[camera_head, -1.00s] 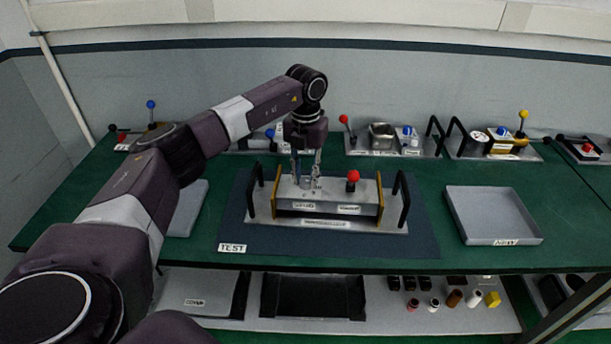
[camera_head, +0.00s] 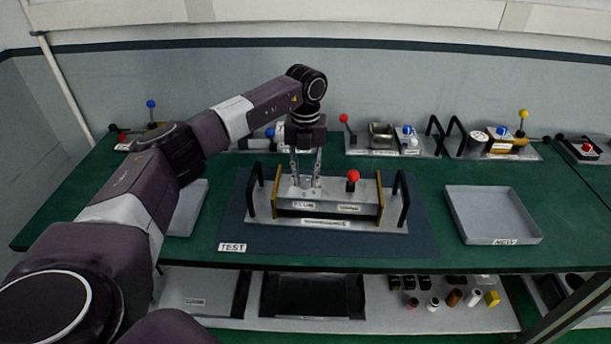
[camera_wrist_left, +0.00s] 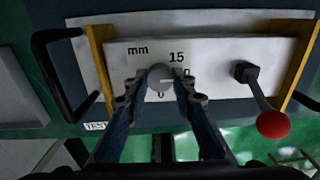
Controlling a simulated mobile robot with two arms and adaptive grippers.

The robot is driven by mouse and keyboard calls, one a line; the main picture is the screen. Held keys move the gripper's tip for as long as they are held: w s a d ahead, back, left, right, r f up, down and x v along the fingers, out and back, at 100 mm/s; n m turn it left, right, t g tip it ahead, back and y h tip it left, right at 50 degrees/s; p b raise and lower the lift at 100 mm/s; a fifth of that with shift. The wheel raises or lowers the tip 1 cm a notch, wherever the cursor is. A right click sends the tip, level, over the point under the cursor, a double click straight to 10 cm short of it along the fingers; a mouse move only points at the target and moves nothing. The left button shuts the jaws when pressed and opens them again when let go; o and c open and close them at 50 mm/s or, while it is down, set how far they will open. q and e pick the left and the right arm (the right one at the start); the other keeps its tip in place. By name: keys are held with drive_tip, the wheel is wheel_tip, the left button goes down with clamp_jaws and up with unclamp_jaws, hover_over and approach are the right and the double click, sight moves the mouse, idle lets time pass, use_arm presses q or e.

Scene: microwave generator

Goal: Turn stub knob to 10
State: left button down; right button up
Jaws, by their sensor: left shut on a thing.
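The stub knob (camera_wrist_left: 160,75) is a small round grey knob on the top plate of the device, beside a printed scale reading "mm" and "15"; other digits are partly covered. My left gripper (camera_wrist_left: 160,88) reaches down from above with its two fingers on either side of the knob, shut on it. In the head view my left gripper (camera_head: 305,183) stands over the left part of the device (camera_head: 330,222), and the knob is hidden between the fingers. My right gripper is not in view.
A red-ball lever (camera_head: 352,177) stands right of the gripper on the same device. Black handles (camera_head: 403,200) rise at both ends. An empty grey tray (camera_head: 492,213) lies to the right. Other devices (camera_head: 395,140) line the back of the green table.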

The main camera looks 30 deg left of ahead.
sight(306, 180)
use_arm(q)
drive_tip(key=c, duration=1.6)
unclamp_jaws()
wheel_tip(306, 180, up, 12)
drive_tip(key=shift+r, duration=0.1)
